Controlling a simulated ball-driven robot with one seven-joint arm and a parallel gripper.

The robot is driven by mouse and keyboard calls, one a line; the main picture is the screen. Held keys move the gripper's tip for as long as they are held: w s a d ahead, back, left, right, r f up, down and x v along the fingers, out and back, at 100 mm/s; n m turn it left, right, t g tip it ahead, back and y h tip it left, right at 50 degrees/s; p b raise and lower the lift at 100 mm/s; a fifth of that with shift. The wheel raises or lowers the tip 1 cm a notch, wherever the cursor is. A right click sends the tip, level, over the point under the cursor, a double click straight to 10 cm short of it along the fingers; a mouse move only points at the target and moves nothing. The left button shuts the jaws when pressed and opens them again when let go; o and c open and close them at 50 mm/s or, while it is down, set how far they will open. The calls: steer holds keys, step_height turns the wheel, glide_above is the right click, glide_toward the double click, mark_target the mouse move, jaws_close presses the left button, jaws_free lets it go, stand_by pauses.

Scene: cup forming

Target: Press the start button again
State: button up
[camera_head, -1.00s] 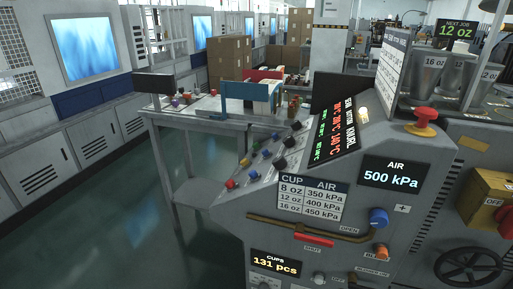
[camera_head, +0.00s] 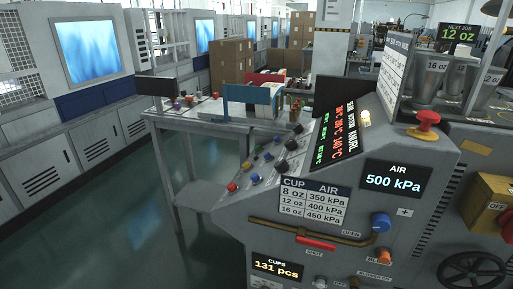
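A grey machine (camera_head: 350,215) with a sloped control panel stands at the centre right. Along the panel's left edge sit several small buttons and black knobs (camera_head: 290,144). A red button (camera_head: 232,187) is at the panel's lower end, with blue, yellow and green ones above it. Their labels are too small to read, so I cannot tell which one is the start button. A larger red mushroom button (camera_head: 427,119) sits on a yellow base on top of the machine. My gripper is not in view.
The air display (camera_head: 393,180) reads 500 kPa, and the cups display (camera_head: 277,266) reads 131 pcs. A table (camera_head: 190,122) stands behind left. The floor (camera_head: 120,220) at left is clear.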

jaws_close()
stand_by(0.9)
